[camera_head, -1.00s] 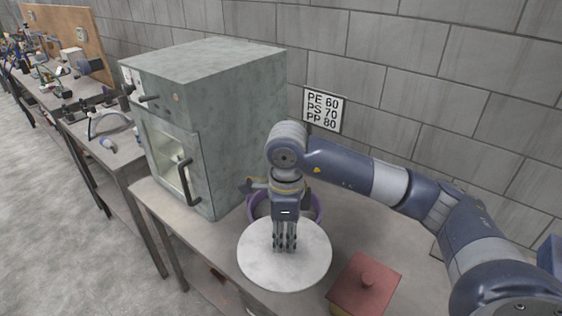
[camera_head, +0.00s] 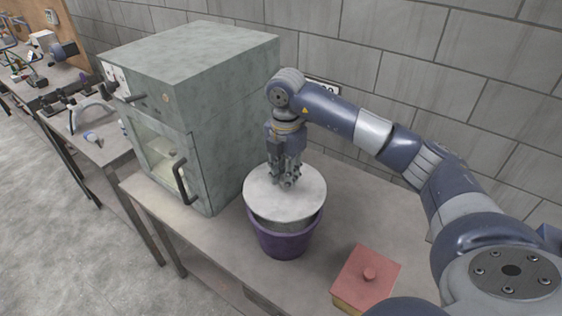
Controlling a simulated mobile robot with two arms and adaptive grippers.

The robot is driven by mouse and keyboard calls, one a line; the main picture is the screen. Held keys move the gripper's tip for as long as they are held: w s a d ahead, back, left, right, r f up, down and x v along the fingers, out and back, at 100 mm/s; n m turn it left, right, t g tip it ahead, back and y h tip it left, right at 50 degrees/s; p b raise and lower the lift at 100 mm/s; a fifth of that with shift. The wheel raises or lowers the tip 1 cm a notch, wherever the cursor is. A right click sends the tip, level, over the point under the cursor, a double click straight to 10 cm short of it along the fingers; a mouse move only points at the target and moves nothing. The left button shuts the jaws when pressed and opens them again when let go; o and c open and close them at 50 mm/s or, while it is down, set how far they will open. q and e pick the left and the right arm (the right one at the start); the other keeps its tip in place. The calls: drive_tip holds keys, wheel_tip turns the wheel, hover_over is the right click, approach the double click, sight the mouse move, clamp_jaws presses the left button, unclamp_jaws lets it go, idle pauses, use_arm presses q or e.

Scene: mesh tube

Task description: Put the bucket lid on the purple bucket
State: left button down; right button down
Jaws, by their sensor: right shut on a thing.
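The purple bucket (camera_head: 284,238) stands on the table beside the oven. The bucket lid (camera_head: 262,199), a pale grey-white disc, is over the bucket's mouth. It looks nearly level and covers most of the opening from this view. A grey band shows between the lid's edge and the purple rim, and I cannot tell whether the lid touches the rim. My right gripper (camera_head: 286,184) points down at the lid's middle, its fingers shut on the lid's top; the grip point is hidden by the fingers. My left gripper is not in view.
A grey-green oven (camera_head: 190,110) with a dark door handle stands left of the bucket. A red lidded box (camera_head: 366,277) sits at the table's front right. The table (camera_head: 355,205) is bare right of the bucket. A wall is behind.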

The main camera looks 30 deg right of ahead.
drive_tip(key=shift+w+d+r+m, duration=0.1)
drive_tip(key=shift+w+d+m, duration=0.15)
drive_tip(key=shift+m, duration=0.3)
drive_tip(key=shift+w+d+m, duration=0.1)
drive_tip(key=shift+w+m, duration=0.15)
drive_tip(key=shift+m, duration=0.3)
drive_tip(key=shift+s+f+b, duration=0.1)
drive_tip(key=shift+f+b, duration=0.5)
drive_tip(key=shift+f, duration=0.25)
wheel_tip(320, 180, down, 5)
drive_tip(key=b, duration=0.3)
drive_tip(key=shift+r, duration=0.2)
drive_tip(key=shift+f, duration=0.25)
drive_tip(key=shift+f+b, duration=0.4)
drive_tip(key=shift+b, duration=0.05)
drive_tip(key=c, duration=1.3)
unclamp_jaws()
